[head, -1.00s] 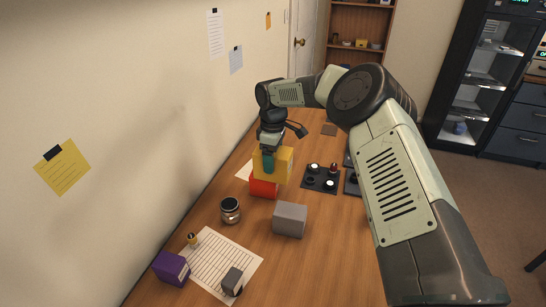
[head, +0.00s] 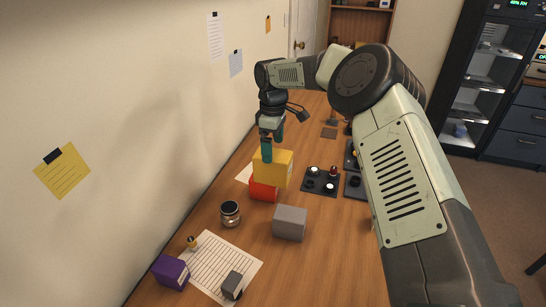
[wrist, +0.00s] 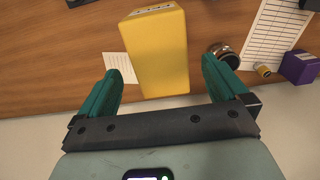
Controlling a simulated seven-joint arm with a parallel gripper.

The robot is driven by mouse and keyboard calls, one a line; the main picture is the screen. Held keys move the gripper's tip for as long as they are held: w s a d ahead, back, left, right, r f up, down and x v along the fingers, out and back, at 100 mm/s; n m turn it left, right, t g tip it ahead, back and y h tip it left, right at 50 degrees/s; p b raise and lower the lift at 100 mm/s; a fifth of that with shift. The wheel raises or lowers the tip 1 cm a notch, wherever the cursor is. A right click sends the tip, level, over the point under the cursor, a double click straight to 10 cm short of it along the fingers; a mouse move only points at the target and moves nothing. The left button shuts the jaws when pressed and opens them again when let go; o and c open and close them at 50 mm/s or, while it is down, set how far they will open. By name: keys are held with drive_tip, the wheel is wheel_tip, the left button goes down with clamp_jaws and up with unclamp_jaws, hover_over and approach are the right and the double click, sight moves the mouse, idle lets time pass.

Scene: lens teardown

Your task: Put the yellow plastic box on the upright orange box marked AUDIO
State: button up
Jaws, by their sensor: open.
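The yellow plastic box (head: 274,168) sits on top of the orange box (head: 263,190) in the head view. The orange box shows only its lower part; no marking can be read. My gripper (head: 272,150) is above the yellow box with its teal fingers spread. In the wrist view the yellow box (wrist: 158,52) lies beyond and between the open fingertips, with clear space on both sides. The orange box is hidden beneath it there.
A grey box (head: 290,222) and a jar (head: 230,213) stand nearby. A purple box (head: 171,271) and a small dark box (head: 232,284) are by a lined sheet (head: 213,262). A black tray (head: 320,181) with small parts lies to the right. The wall borders the left.

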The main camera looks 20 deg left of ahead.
drive_tip(key=s+d+r+m+t, duration=0.1)
drive_tip(key=s+d+r, duration=0.15)
drive_tip(key=r, duration=0.65)
drive_tip(key=s+d+r+m+t, duration=0.15)
drive_tip(key=d+r, duration=0.25)
drive_tip(key=r, duration=0.5)
drive_tip(key=s+d+r+m+h, duration=0.1)
drive_tip(key=s+d+r+m, duration=0.4)
drive_tip(key=s+d+r, duration=0.5)
drive_tip(key=s+d+f+m+t, duration=0.1)
drive_tip(key=s+d+m, duration=0.4)
drive_tip(key=s, duration=0.6)
drive_tip(key=s+d+f+m+t+y, duration=0.1)
drive_tip(key=s+d+m, duration=0.4)
drive_tip(key=s+d, duration=0.5)
drive_tip(key=shift+s+d+f+t, duration=0.25)
drive_tip(key=shift+s+f+t, duration=0.2)
drive_tip(key=shift+f+t, duration=0.1)
